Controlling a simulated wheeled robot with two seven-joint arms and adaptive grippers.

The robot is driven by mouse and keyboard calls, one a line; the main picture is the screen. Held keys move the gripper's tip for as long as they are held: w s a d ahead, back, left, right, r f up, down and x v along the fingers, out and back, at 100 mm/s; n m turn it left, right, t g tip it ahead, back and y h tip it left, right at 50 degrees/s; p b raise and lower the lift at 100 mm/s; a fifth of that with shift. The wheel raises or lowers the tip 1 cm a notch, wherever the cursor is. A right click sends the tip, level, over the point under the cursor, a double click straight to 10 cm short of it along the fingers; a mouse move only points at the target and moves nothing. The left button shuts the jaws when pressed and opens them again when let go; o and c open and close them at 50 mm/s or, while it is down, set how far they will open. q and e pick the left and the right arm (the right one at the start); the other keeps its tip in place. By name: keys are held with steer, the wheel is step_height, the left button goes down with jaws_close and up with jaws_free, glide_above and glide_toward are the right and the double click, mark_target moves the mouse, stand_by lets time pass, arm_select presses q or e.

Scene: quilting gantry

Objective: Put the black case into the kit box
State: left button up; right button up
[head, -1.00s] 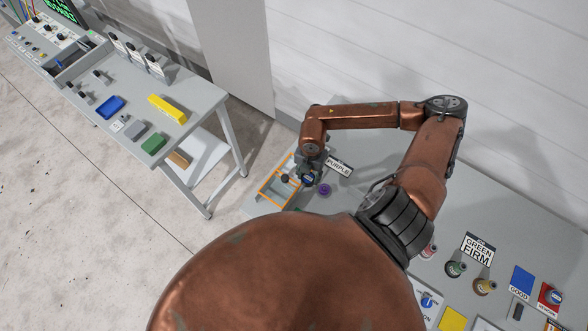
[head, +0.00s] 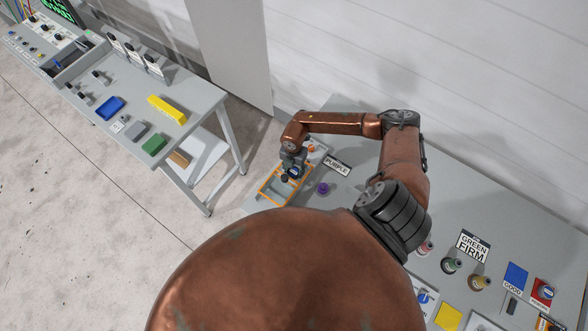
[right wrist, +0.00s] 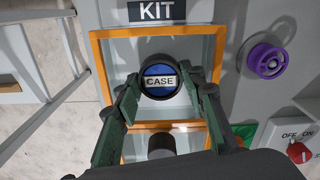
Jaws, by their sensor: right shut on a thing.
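The black case (right wrist: 159,81) is round with a blue top and a white label reading CASE. My right gripper (right wrist: 158,88) is shut on it, with one finger on each side. The kit box (right wrist: 98,62) has an orange rim and pale compartments, and lies under the case in the right wrist view. In the head view the right gripper (head: 293,171) is over the far part of the kit box (head: 268,186). The height of the case above the box floor is hard to tell. My left gripper is not in view.
A dark cylinder (right wrist: 161,145) shows at the near part of the box. A purple spool (right wrist: 267,60) stands right of the box, and an ON/OFF switch panel (right wrist: 296,150) lies nearer. A KIT label (right wrist: 152,11) is beyond the rim. A second table (head: 190,105) stands left across a floor gap.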

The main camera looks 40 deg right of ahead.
mark_target(294, 171)
steer(key=shift+f, duration=0.2)
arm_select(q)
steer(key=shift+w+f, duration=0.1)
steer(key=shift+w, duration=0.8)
arm_select(e)
steer(key=o, duration=0.9)
steer(key=shift+r, duration=0.1)
steer(key=shift+w+r, duration=0.1)
steer(key=shift+r, duration=0.2)
arm_select(q)
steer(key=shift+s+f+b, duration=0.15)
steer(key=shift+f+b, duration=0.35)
steer(key=shift+b, duration=0.05)
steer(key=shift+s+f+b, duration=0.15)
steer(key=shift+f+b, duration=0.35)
steer(key=shift+b, duration=0.05)
arm_select(e)
step_height(294, 171, up, 12)
steer(key=shift+f, duration=0.2)
